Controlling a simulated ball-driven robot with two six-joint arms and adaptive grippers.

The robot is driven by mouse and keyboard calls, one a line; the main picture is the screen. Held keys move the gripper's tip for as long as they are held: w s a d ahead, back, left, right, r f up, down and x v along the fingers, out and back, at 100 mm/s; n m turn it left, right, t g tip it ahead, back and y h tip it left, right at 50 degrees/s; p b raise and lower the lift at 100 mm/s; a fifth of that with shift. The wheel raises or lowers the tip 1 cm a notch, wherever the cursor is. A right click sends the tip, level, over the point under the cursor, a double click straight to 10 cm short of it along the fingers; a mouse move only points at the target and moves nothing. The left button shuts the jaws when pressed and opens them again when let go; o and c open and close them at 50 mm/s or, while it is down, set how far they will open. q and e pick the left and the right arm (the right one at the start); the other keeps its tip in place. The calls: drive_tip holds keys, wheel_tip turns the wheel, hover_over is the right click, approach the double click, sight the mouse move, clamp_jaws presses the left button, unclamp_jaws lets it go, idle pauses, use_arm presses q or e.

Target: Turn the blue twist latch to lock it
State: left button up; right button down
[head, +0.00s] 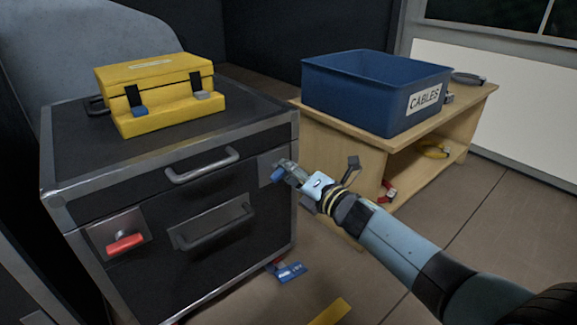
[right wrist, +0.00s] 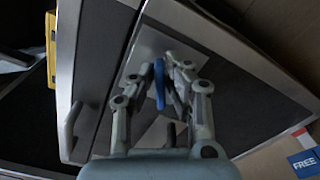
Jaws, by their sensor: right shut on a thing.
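The blue twist latch (head: 278,174) is on a metal plate at the right end of the black case's front, near its corner edge. It also shows in the right wrist view (right wrist: 159,84), as a narrow blue handle standing out from the plate. My right gripper (head: 284,170) reaches in from the right and is shut on the blue latch, its fingers on either side of it in the right wrist view (right wrist: 160,82). The fingers hide part of the latch and plate. My left gripper is not in view.
The black case (head: 215,192) also has a red latch (head: 125,242) at lower left and a protruding handle (head: 203,166). A yellow toolbox (head: 160,95) stands on top. A wooden bench (head: 345,142) with a blue bin (head: 365,95) stands at right.

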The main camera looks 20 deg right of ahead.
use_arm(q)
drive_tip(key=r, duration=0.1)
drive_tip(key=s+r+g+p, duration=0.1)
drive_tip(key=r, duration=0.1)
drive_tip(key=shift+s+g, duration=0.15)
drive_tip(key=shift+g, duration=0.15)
use_arm(e)
drive_tip(key=m, duration=0.5)
drive_tip(key=shift+w+d+m, duration=0.1)
drive_tip(key=shift+w+m, duration=0.15)
drive_tip(key=shift+m, duration=0.05)
drive_tip(key=shift+f, duration=0.1)
drive_tip(key=c, duration=1.4)
unclamp_jaws()
drive_tip(key=shift+f, duration=0.1)
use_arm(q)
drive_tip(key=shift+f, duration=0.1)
use_arm(e)
drive_tip(key=shift+s+f, duration=0.1)
drive_tip(key=shift+f, duration=0.05)
drive_tip(key=v, duration=1.2)
